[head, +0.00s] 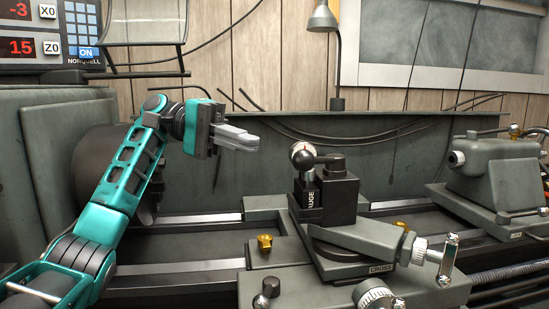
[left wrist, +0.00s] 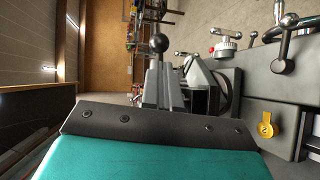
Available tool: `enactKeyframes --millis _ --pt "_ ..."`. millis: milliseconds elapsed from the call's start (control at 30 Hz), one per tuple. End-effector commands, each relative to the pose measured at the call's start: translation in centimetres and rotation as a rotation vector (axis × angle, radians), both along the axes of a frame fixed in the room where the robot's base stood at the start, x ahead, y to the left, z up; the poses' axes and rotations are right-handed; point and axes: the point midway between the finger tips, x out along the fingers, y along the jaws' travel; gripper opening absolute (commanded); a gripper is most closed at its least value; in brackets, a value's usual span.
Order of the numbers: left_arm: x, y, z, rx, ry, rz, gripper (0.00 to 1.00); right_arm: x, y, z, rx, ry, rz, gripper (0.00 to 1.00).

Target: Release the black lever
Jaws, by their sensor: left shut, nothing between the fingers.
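The black lever (head: 325,160) sits on top of the dark tool post (head: 340,198) in the head view, with a round black knob at its left end. In the left wrist view the black ball knob (left wrist: 158,44) shows just past the fingertips. My left gripper (head: 256,143) is shut and empty, left of the lever and slightly above it, pointing right with a gap between. Its grey fingers (left wrist: 163,82) lie together in the left wrist view. My right gripper is not in view.
A block marked GAUGE (head: 308,192) with a round dial is close by the knob. The tailstock (head: 492,172) stands at the right, and a lamp (head: 337,55) rises behind.

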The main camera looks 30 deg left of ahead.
Motion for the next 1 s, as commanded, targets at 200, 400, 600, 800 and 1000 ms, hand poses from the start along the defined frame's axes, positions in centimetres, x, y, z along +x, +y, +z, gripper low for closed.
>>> enactKeyframes --millis 200,400,600,800,1000 --pt "0.0 -4.0 -0.9 0.0 0.001 -0.003 0.0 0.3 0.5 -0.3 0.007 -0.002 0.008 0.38" --pt "0.1 -5.8 -1.2 0.001 0.001 0.0 0.0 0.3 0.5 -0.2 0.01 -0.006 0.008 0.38" --pt "0.1 -6.1 -1.2 0.0 0.002 0.001 0.0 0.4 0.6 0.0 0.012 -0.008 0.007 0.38" --pt "0.1 -6.1 -1.2 0.0 0.001 0.001 0.0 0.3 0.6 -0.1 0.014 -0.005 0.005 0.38" --pt "0.1 -6.5 -1.1 0.0 0.0 0.016 0.0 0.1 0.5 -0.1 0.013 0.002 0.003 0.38"
